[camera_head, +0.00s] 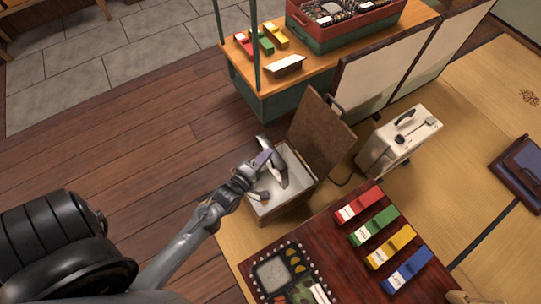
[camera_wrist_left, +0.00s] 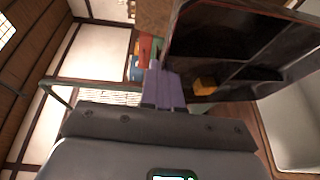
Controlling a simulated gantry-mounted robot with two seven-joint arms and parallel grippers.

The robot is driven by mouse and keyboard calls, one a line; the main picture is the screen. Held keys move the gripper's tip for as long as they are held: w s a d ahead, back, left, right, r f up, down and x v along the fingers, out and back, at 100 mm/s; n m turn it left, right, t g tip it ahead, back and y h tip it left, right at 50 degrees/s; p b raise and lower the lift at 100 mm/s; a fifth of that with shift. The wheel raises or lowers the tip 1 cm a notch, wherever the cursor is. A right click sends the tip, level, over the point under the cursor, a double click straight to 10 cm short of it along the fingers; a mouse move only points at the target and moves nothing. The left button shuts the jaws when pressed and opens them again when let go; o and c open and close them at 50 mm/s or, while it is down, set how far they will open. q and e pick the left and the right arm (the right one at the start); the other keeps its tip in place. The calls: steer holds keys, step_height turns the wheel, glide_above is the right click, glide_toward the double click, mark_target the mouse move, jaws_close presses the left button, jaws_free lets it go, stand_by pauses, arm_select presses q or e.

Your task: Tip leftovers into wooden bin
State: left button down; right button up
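The wooden bin (camera_head: 267,215) stands at mid-frame in the head view, its brown lid (camera_head: 323,138) raised and its pale inside facing up. My left gripper (camera_head: 268,162) is over the bin's opening. In the left wrist view its purple fingers (camera_wrist_left: 163,88) meet the edge of a dark compartmented box (camera_wrist_left: 222,30), and it appears shut on that box. The box is steeply tilted, and a yellow leftover piece (camera_wrist_left: 204,86) lies in one compartment. In the head view the box is small and hard to make out. My right gripper is not in view.
A low table in front holds a filled bento (camera_head: 270,272) and red, green, yellow and blue packets (camera_head: 375,228). A pale case (camera_head: 398,140) stands right of the lid. A counter (camera_head: 285,85) with a large box (camera_head: 340,35) is behind. Floor left of the bin is clear.

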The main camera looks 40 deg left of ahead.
arm_select(q)
steer(key=shift+s+a+f+n+t+y+b, duration=0.15)
steer(key=shift+s+f+n+t+b, duration=0.1)
steer(key=shift+s+t+b, duration=0.25)
steer(key=shift+s+a+f+n+t+y+b, duration=0.1)
steer(key=shift+s+a+f+n+t+b, duration=0.1)
steer(key=shift+s+t+b, duration=0.3)
steer(key=shift+s+a+f+n+t+y+b, duration=0.15)
steer(key=shift+s+n+t+b, duration=0.15)
steer(key=shift+s+t, duration=0.3)
steer(key=shift+d, duration=0.1)
